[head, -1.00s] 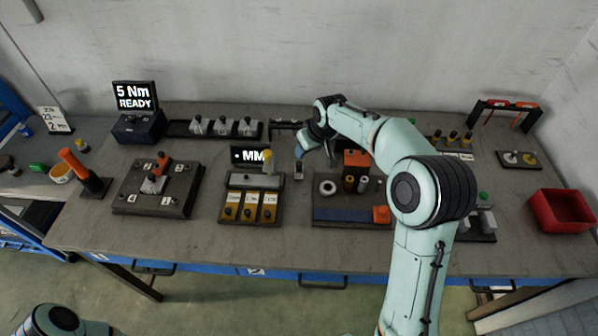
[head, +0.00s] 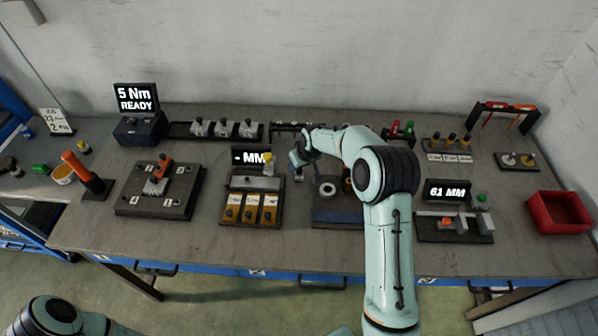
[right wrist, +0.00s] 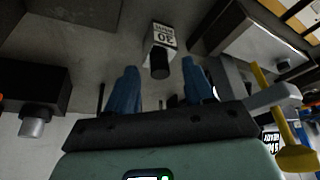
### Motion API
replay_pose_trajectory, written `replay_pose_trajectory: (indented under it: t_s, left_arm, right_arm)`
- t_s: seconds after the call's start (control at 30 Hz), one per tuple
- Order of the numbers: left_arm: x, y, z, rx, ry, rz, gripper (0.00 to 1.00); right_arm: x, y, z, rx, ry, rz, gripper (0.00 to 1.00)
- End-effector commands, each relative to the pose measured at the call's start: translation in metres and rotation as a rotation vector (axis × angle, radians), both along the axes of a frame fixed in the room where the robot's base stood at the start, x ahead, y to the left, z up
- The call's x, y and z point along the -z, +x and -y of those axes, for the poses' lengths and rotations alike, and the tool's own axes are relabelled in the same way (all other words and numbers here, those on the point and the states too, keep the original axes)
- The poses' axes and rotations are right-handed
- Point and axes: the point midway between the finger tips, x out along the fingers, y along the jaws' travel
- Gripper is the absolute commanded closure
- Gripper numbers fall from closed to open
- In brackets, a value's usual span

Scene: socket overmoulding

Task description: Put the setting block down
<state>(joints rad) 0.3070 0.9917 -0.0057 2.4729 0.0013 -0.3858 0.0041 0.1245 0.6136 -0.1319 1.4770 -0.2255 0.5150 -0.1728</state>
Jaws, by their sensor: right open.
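The setting block (right wrist: 163,37) is a small pale block with a "30" label and a black knob (right wrist: 160,66). In the right wrist view it stands on the grey bench top, just beyond my right gripper (right wrist: 162,78). The gripper's two blue fingers are apart, one on each side of the knob, with gaps to it. In the head view my right gripper (head: 298,166) is low over the bench, between the gauge with the "- MM" display (head: 250,157) and the dark blue tray (head: 335,214). The block is barely visible there. My left gripper is out of view.
A station with a "61 MM" display (head: 447,191) stands right of my right arm. A red bin (head: 559,211) is at the far right. A fixture plate (head: 158,191) and an orange-handled tool (head: 83,170) are at left. The front bench strip is clear.

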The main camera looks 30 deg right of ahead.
Motion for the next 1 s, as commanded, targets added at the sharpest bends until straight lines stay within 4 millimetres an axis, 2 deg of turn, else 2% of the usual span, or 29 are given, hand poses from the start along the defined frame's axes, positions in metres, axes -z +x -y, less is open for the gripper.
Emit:
replay_pose_trajectory:
  t_s: [0.1, 0.17, 0.2, 0.27, 0.3, 1.0]
  left_arm:
    - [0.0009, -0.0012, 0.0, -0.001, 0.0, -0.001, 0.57]
    - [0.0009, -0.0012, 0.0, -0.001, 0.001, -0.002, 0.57]
    - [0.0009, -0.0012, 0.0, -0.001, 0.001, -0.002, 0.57]
    - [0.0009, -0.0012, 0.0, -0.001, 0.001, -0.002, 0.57]
    - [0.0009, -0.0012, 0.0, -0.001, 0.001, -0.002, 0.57]
    - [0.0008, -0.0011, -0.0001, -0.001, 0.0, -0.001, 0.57]
  right_arm:
    - [0.001, -0.0008, 0.0, 0.0, 0.0, -0.001, 0.47]
    - [0.001, -0.0009, 0.0, 0.0, 0.0, -0.001, 0.64]
    - [0.0009, -0.0009, -0.0001, 0.0, 0.0, -0.001, 0.77]
    - [0.0009, -0.0008, -0.0001, 0.0, 0.0, -0.001, 0.96]
    - [0.0008, -0.0008, -0.0001, 0.0, 0.0, -0.001, 1.0]
    - [0.0006, -0.0007, -0.0003, 0.0, 0.0, -0.001, 1.0]
